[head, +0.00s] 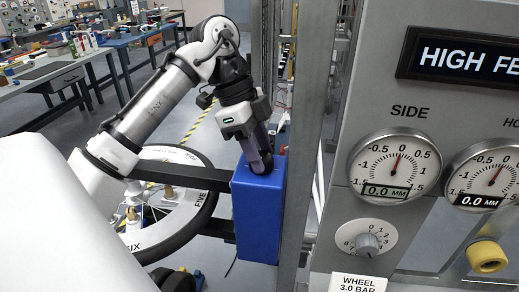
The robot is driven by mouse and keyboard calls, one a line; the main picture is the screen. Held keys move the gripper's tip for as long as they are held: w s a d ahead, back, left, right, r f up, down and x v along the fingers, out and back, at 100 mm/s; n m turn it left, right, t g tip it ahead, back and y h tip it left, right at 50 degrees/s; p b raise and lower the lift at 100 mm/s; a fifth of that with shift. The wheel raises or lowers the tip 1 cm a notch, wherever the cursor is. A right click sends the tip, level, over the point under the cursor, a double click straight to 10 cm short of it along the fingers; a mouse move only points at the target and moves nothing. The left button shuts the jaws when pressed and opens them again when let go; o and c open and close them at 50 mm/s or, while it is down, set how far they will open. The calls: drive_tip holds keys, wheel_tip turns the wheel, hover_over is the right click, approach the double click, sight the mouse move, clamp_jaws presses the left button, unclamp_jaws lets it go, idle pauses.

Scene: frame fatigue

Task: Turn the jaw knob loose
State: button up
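My gripper (263,168) points down at the top of a blue box-shaped block (257,218). Its dark fingers reach the top face of the block, near the middle. I cannot tell whether the fingers are open or shut, or whether they hold anything. No part that I can surely name as the jaw knob shows; the fingers may hide it.
A grey upright post (306,130) stands just right of the block. The grey panel on the right carries a SIDE gauge (394,170) showing 0.0 MM, a second gauge (492,175), a numbered dial knob (368,245) and a yellow knob (488,256). Workbenches (50,70) stand far behind.

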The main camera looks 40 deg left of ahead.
drive_tip(key=c, duration=0.3)
drive_tip(key=shift+c, duration=0.2)
drive_tip(key=n+t+p, duration=0.1)
drive_tip(key=n, duration=0.2)
drive_tip(key=n+t+y, duration=0.1)
drive_tip(key=n, duration=0.3)
drive_tip(key=shift+s+y+p, duration=0.15)
drive_tip(key=shift+y+p, duration=0.15)
drive_tip(key=shift+p, duration=0.1)
drive_tip(key=n, duration=0.2)
drive_tip(key=n+t+y+p, duration=0.1)
drive_tip(key=n, duration=0.1)
drive_tip(key=shift+d+n+y, duration=0.1)
drive_tip(key=shift+n+y, duration=0.2)
drive_tip(key=shift+n, duration=0.1)
drive_tip(key=shift+s+n+y+p, duration=0.1)
drive_tip(key=shift+n+y+p, duration=0.55)
drive_tip(key=shift+n, duration=1.25)
drive_tip(key=shift+d+f, duration=0.1)
